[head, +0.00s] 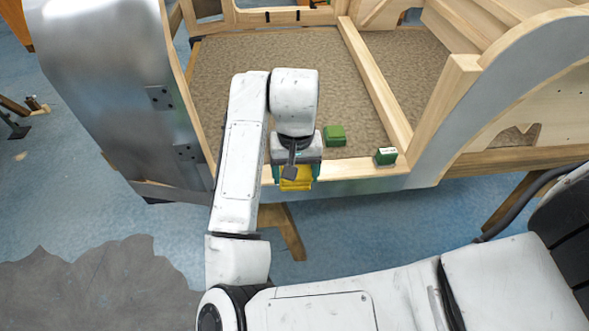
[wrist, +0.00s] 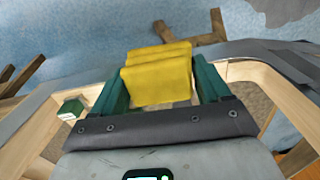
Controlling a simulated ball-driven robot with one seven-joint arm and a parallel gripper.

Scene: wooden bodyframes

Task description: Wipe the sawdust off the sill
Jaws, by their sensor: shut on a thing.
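My gripper (head: 296,176) is at the front sill of the wooden bodyframe, below my white arm. It is shut on a folded yellow cloth (head: 296,184). In the wrist view the yellow cloth (wrist: 158,75) sits between the two green fingers of my gripper (wrist: 160,85). The sill (head: 350,185) is a pale wooden ledge running left to right along the front of the frame. The cloth is at or just over the sill; I cannot tell whether it touches. My gripper hides part of the sill, and I cannot make out sawdust on it.
A small green and white box (head: 386,156) stands on the sill to the right; it shows at left in the wrist view (wrist: 71,109). A green block (head: 335,136) lies on the brown floor panel (head: 235,60) behind the sill. A grey metal door (head: 110,80) stands at left.

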